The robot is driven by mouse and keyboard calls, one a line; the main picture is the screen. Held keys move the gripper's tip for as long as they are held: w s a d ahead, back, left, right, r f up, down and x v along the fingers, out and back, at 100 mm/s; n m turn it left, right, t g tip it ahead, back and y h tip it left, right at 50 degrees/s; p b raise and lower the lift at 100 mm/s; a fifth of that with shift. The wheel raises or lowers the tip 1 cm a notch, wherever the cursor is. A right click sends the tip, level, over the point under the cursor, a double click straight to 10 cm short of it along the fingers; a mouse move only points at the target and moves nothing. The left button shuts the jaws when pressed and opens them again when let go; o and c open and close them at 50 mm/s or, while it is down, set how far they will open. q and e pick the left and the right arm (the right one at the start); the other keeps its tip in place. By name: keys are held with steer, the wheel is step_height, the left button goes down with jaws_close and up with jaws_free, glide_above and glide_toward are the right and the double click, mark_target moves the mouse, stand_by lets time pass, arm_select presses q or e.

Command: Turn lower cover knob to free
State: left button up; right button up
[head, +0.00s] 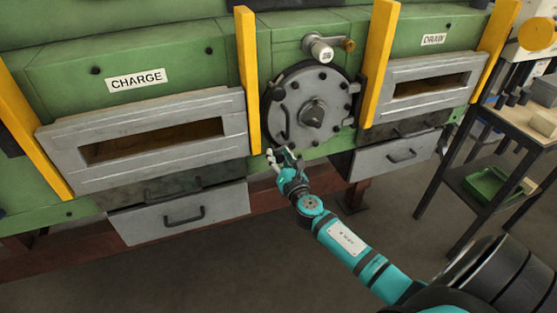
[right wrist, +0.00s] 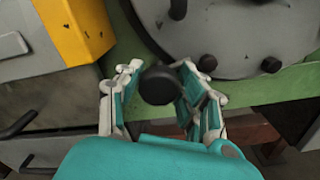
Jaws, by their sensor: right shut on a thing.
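The round grey cover (head: 312,112) sits upright on the green furnace front, with a pointed hub in its middle and several dark knobs or bolts around its rim. My right gripper (head: 282,157) is at the cover's lower left edge. In the right wrist view a dark round knob (right wrist: 158,86) lies between the two fingertips of this gripper (right wrist: 160,80), which is shut on it. The knob stands just below the cover's rim (right wrist: 228,70). In the head view the gripper mostly hides this knob. Its turn position cannot be told. My left gripper is not in view.
Yellow uprights (head: 247,80) and (head: 379,62) flank the cover. The charge door (head: 145,165) is at left, with a grey drawer (head: 180,215) below it. Another door (head: 425,88) is at right. A table (head: 515,125) stands at far right. The floor in front is clear.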

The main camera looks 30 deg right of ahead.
steer(key=m+b, duration=0.1)
steer(key=m, duration=0.2)
steer(key=shift+d+m, duration=0.1)
steer(key=shift+m, duration=0.3)
steer(key=m, duration=0.3)
steer(key=shift+m+b, duration=0.3)
steer(key=shift+b, duration=0.1)
steer(key=m, duration=0.3)
steer(key=shift+d+m, duration=0.1)
steer(key=shift+m, duration=1.5)
steer(key=o, duration=0.9)
steer(key=shift+o, duration=1.3)
steer(key=shift+f, duration=0.2)
